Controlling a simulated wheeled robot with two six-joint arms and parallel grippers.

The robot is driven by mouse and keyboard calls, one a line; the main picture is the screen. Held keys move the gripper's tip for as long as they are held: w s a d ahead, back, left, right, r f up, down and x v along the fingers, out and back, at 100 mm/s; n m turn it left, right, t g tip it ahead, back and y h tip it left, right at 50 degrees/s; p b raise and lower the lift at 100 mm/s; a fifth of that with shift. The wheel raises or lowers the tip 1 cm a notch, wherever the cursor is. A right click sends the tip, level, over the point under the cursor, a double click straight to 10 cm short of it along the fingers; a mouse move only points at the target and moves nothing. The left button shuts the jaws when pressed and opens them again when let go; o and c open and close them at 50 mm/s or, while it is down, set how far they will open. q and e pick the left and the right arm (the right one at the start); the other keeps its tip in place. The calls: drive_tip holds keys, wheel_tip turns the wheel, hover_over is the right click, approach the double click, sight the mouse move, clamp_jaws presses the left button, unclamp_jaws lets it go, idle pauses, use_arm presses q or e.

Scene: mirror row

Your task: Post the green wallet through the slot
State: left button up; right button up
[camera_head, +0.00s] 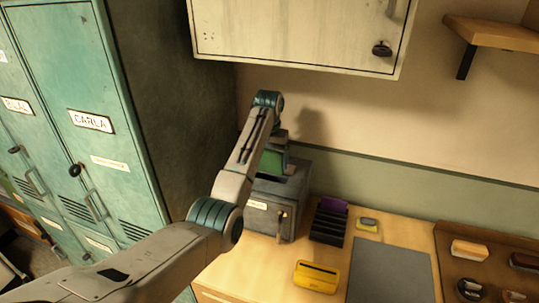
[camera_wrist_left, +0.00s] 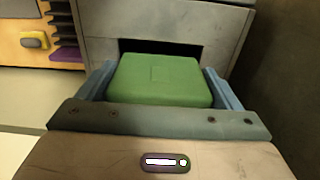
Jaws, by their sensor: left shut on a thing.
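The green wallet (camera_wrist_left: 160,80) sits between the two blue fingers of my left gripper (camera_wrist_left: 165,85) in the left wrist view. The gripper is shut on it. Its far edge is close in front of the dark slot (camera_wrist_left: 130,46) of a grey metal box; I cannot tell whether it enters. In the head view the wallet (camera_head: 271,166) shows as a green patch at the top of the grey box (camera_head: 262,211), partly hidden by my left arm. The box has a label and a handle on its front. My right gripper is not in view.
A black rack (camera_head: 329,226) with a purple item stands right of the box. A yellow holder (camera_head: 317,276), a small grey-yellow object (camera_head: 368,224) and a dark mat (camera_head: 390,273) lie on the wooden counter. A wall cabinet (camera_head: 295,35) hangs above; teal lockers (camera_head: 90,120) stand left.

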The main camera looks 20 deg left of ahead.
sight(270, 171)
use_arm(q)
drive_tip(key=f, duration=0.3)
drive_tip(key=shift+w+f, duration=0.35)
drive_tip(key=shift+f, duration=0.05)
drive_tip(key=shift+s+f, duration=0.1)
drive_tip(key=shift+f, duration=0.45)
drive_tip(key=o, duration=0.8)
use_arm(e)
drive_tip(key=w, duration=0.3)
